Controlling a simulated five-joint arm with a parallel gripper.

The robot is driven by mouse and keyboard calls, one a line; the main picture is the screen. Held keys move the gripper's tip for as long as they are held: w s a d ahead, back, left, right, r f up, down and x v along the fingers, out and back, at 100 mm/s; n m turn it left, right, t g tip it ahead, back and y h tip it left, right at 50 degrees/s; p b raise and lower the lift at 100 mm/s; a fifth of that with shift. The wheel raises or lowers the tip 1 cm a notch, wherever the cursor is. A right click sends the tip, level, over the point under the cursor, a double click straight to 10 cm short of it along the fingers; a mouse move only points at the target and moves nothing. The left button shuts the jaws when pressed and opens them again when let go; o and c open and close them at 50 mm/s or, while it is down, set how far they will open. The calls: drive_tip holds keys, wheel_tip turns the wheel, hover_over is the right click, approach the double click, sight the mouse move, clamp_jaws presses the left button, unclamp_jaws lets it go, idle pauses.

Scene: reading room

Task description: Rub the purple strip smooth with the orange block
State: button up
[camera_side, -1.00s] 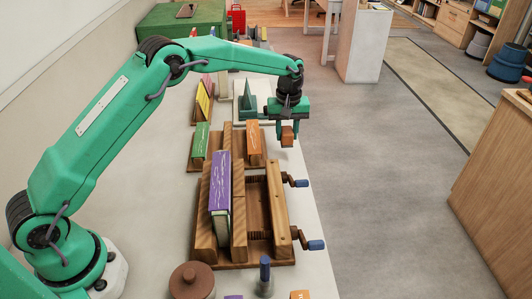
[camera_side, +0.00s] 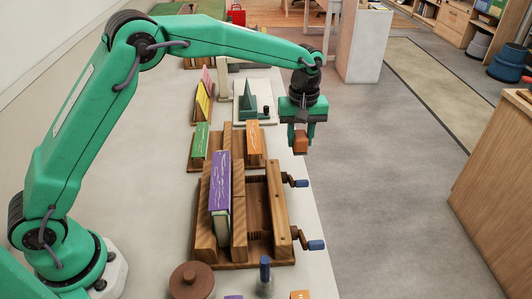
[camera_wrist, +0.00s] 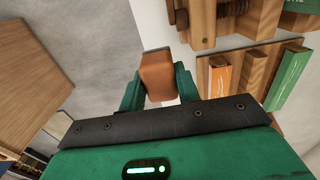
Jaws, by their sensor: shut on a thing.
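The purple strip (camera_side: 223,180) has white wavy marks and lies along the spine of a book standing upright in a wooden press (camera_side: 240,255). My gripper (camera_side: 301,143) is shut on the orange block (camera_side: 300,145), which looks brownish-orange. It holds the block in the air past the right edge of the table, behind and to the right of the purple strip and apart from it. In the wrist view the block (camera_wrist: 157,76) sits between the green fingers. The purple strip is not clearly seen in the wrist view.
The press has two blue-ended crank handles (camera_side: 315,245) on its right. Behind it, a rack holds a green book (camera_side: 200,140) and an orange book (camera_side: 254,139). A round brown lidded pot (camera_side: 191,281) stands in front. Floor lies open to the right.

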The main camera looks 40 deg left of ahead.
idle(0.3)
drive_tip(key=shift+o, duration=0.9)
drive_tip(key=shift+c, duration=0.5)
drive_tip(key=shift+s+r, duration=0.1)
drive_tip(key=shift+s+d+r, duration=0.2)
drive_tip(key=shift+s+r, duration=0.25)
drive_tip(key=s+r, duration=0.3)
drive_tip(key=s, duration=0.6)
drive_tip(key=s+r, duration=0.4)
drive_tip(key=s, duration=0.5)
drive_tip(key=s+r, duration=0.4)
drive_tip(key=s, duration=0.5)
